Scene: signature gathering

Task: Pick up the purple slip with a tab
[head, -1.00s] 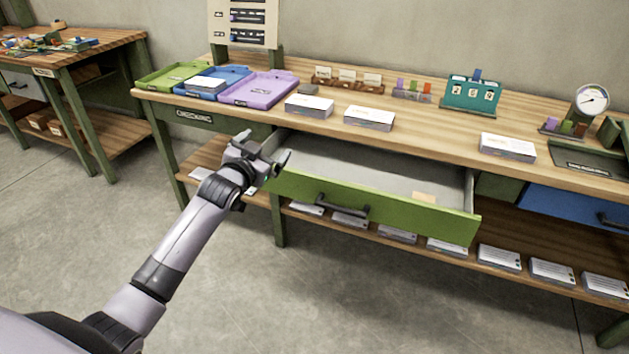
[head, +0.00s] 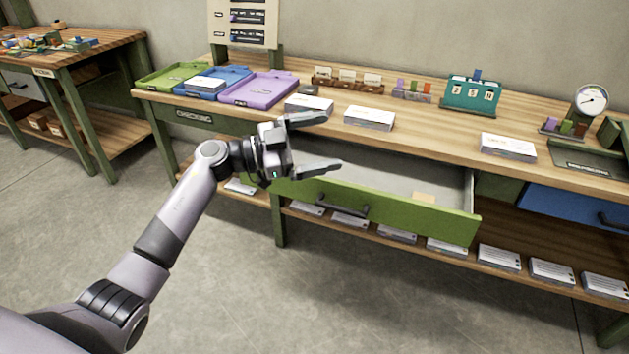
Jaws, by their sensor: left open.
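I cannot clearly make out a purple slip with a tab. A small rack (head: 412,94) at the back of the workbench holds small purple, green and red pieces, too small to tell what they are. The green-fronted drawer (head: 400,210) stands open, with a small tan piece (head: 424,198) on its floor. My left gripper (head: 331,142) is open and empty, its fingers pointing right over the drawer's left part and the bench's front edge. It hides part of the drawer. My right gripper is not in view.
Green (head: 148,83), blue (head: 240,73) and purple (head: 270,98) trays sit at the bench's left. White card stacks (head: 369,117) lie near the front edge. A teal display (head: 471,95) and a dial gauge (head: 591,99) stand farther right. More stacks lie on the lower shelf.

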